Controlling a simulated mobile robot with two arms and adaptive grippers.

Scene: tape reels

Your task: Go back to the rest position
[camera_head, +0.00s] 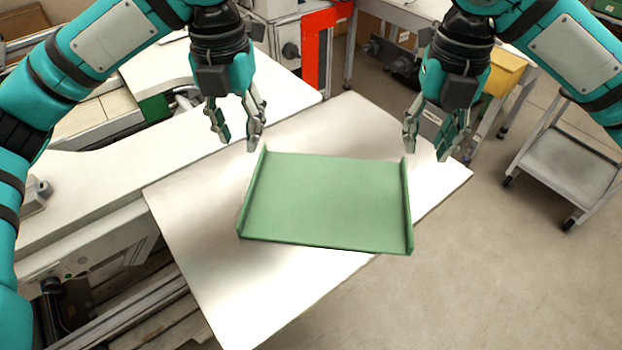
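My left gripper (237,140) hangs above the white table, at the back left of a green tray. Its fingers are spread and nothing is between them. My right gripper (425,147) hangs at the back right of the tray, also with its fingers apart and empty. Both arms are bent and come in from the upper corners. Neither gripper appears to touch the tray.
The green tray (325,203), with raised left and right sides, lies empty on the white table (215,285). A white bench (95,185) adjoins on the left. A grey cart (565,165) stands on the floor at right. A red frame (316,50) stands behind.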

